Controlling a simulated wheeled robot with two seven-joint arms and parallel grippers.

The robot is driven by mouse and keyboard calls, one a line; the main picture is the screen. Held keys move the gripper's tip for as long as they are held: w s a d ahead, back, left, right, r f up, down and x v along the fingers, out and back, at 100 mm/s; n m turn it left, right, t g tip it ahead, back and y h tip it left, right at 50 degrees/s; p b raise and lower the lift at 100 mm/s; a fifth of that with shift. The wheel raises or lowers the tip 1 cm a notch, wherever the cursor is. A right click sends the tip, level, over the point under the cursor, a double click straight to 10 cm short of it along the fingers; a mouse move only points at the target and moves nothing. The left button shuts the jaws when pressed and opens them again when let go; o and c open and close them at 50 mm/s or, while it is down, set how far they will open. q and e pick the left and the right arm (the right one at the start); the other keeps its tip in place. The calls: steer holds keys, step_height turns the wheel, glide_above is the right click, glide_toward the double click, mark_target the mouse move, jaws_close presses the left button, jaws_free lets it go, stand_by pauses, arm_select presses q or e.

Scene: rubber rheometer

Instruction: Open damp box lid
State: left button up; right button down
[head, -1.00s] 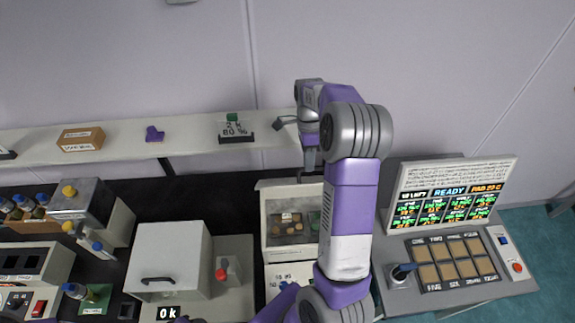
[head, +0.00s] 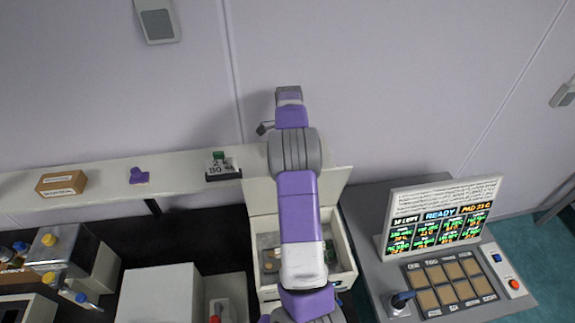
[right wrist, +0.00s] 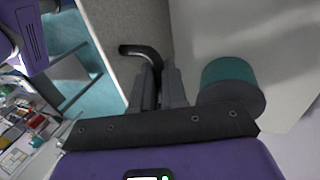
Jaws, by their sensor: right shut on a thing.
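The damp box (head: 349,272) is a pale open-topped box below the shelf, with brown and green items inside. Its pale lid (head: 260,200) stands raised at the back, partly hidden by my right arm. In the right wrist view my right gripper (right wrist: 160,78) is shut on a black bent handle (right wrist: 138,50) beside a pale panel. My left gripper is not in view.
A shelf (head: 105,180) runs left of the lid, bearing a small sign (head: 222,166), a purple piece (head: 138,176) and a cardboard box (head: 62,183). A console (head: 440,225) with a screen stands to the right. A teal-topped cylinder (right wrist: 230,75) is close beside my right gripper.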

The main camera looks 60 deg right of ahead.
steer(key=shift+s+f, duration=0.1)
steer(key=shift+f, duration=0.35)
steer(key=c, duration=1.4)
jaws_free()
steer(key=shift+o, duration=1.2)
steer(key=shift+w+d+f, duration=0.15)
steer(key=shift+w+d, duration=0.05)
steer(key=shift+d, duration=0.15)
steer(key=shift+a+r, duration=0.15)
steer(key=shift+r, duration=0.3)
steer(key=v, duration=0.7)
